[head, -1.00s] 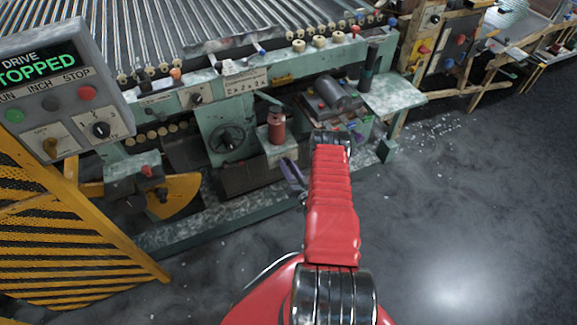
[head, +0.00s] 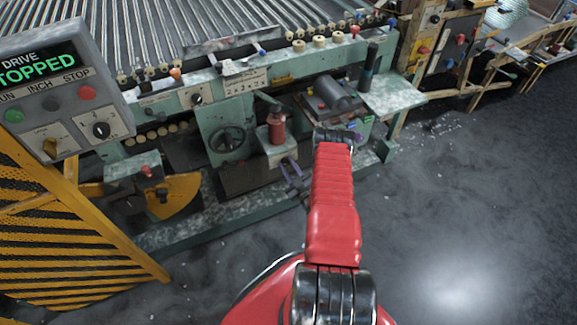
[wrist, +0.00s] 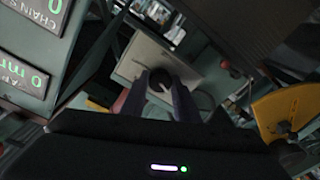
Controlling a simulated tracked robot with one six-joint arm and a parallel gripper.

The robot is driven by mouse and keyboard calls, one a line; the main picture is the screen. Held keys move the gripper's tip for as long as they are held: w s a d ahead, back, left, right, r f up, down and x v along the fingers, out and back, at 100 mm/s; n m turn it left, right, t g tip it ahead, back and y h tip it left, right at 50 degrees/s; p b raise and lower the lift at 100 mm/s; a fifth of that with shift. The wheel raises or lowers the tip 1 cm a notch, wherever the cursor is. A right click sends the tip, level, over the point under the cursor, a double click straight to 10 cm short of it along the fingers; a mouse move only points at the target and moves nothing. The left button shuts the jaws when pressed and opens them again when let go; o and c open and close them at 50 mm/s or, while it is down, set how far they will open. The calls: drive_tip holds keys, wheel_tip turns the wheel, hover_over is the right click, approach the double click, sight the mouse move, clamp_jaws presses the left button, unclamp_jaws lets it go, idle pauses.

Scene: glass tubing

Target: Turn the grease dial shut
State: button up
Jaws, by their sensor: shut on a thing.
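The grease dial (wrist: 160,83) appears in the wrist view as a dark round knob with a pale pointer mark, on a light plate (wrist: 140,58). My gripper (wrist: 161,84) has its two purple-grey fingers on either side of the knob, shut on it; the fingers hide its sides. The dial itself cannot be made out there.
A green machine with a handwheel (head: 227,140) stands left of the box. A dark cylinder (head: 337,95) lies on a tray to the right. The drive panel (head: 62,90) reads STOPPED above a yellow guard (head: 70,240). The floor at right is clear.

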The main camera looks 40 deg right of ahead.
drive_tip(key=n, duration=0.3)
drive_tip(key=shift+s+a+f+n, duration=0.15)
drive_tip(key=shift+f+n, duration=0.15)
drive_tip(key=shift+f, duration=0.05)
idle(0.3)
drive_tip(key=o, duration=1.1)
drive_tip(key=shift+r, duration=0.2)
drive_tip(key=shift+c, duration=0.2)
drive_tip(key=v, duration=1.3)
drive_tip(key=shift+s, duration=0.35)
